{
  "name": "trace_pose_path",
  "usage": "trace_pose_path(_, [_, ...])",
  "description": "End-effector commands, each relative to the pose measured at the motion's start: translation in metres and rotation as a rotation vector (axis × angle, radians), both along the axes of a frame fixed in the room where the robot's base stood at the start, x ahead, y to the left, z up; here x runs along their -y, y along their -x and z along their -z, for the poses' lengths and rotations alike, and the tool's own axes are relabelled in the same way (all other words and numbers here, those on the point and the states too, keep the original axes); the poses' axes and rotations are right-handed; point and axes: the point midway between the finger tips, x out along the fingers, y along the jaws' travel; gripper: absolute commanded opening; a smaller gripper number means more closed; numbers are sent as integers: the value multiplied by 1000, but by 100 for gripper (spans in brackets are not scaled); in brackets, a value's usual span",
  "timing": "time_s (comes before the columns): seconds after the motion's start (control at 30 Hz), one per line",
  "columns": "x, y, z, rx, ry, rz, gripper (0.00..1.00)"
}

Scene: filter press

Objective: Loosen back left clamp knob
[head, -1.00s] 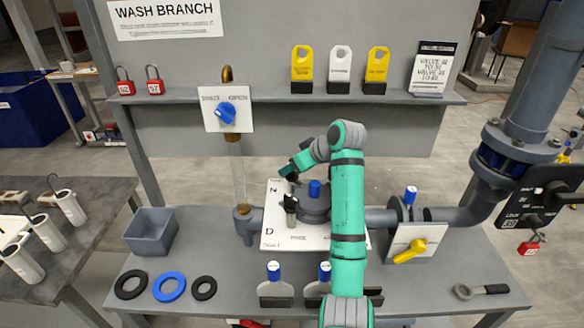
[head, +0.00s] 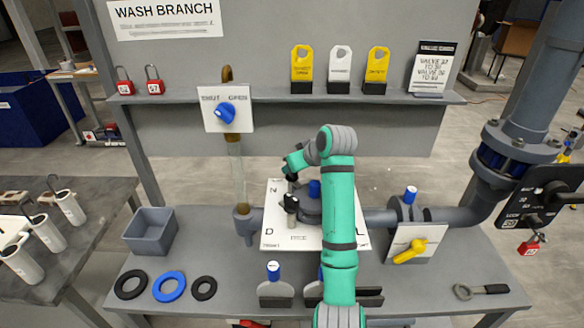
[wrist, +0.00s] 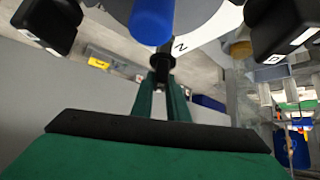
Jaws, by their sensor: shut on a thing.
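My gripper (head: 291,176) reaches over the white board (head: 274,240) at its back left corner, by the letter N. In the wrist view its two green fingers (wrist: 162,80) run close together and are shut on a black knob (wrist: 162,61), the back left clamp knob. My fingers and arm hide much of it. A blue-capped post (head: 314,188) stands just right of it; its blue end is large in the wrist view (wrist: 152,20). Another dark clamp knob (head: 291,203) stands in front. Two black blocks, likely other clamp knobs, fill the upper corners of the wrist view (wrist: 48,20).
My arm crosses the board's right part and hides some of the grey round body. A yellow-handled valve (head: 410,252) is to the right, a grey bin (head: 150,232) to the left. Rings (head: 168,287) lie at front left, a wrench (head: 480,290) at front right.

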Motion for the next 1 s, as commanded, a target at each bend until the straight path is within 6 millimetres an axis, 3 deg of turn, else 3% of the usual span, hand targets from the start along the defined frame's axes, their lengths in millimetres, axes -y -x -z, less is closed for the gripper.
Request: trace_pose_path(1.0, [-1, 0, 0, -1, 1, 920, 0])
